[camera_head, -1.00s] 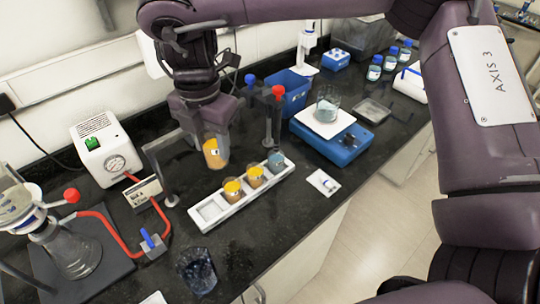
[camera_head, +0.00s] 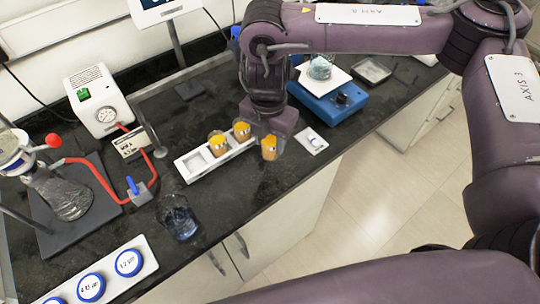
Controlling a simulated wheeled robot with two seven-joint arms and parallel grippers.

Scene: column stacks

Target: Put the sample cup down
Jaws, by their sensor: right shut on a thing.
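My right gripper (camera_head: 272,136) reaches down from above and is shut on a sample cup (camera_head: 269,150) with orange-yellow contents. The cup looks upright, at the front right of the white rack (camera_head: 194,167). I cannot tell whether its base touches the dark bench. Two similar cups stand in the rack, one near its middle (camera_head: 218,146) and one further right (camera_head: 242,132). The left end slot of the rack is empty. The rack's right end is hidden behind my right arm. My left gripper is out of view.
A small white card (camera_head: 311,141) lies right of the held cup. A blue device (camera_head: 327,103) with a beaker stands behind it. A dark-blue beaker (camera_head: 180,221) stands front left. Blue-lidded discs (camera_head: 91,287) lie on a white tray. The bench's front edge is close.

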